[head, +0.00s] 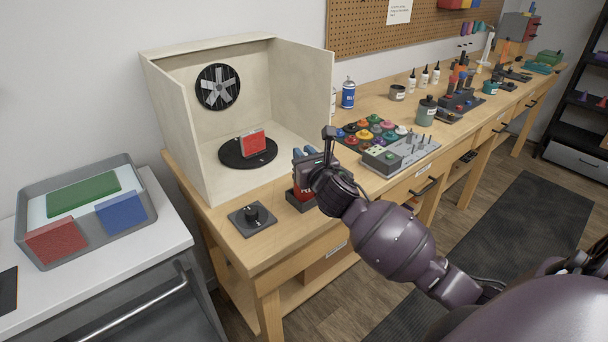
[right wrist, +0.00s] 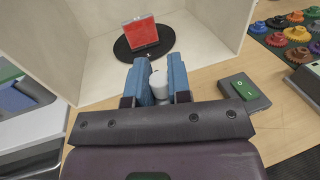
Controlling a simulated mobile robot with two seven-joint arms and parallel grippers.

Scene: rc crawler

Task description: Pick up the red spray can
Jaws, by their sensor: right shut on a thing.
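My right gripper (head: 303,154) is over the near end of the bench, just in front of the spray booth. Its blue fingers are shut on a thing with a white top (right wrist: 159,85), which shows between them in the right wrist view. In the head view a red body, taken to be the red spray can (head: 304,188), shows just below the fingers. Most of the can is hidden by the gripper and wrist. I cannot tell whether it touches the bench. My left gripper is not in view.
The booth (head: 180,120) holds a red panel (head: 253,143) on a black turntable (head: 226,158). A blue can (head: 348,94) and colored gears stand further right. A tray (head: 150,205) with colored panels is at left.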

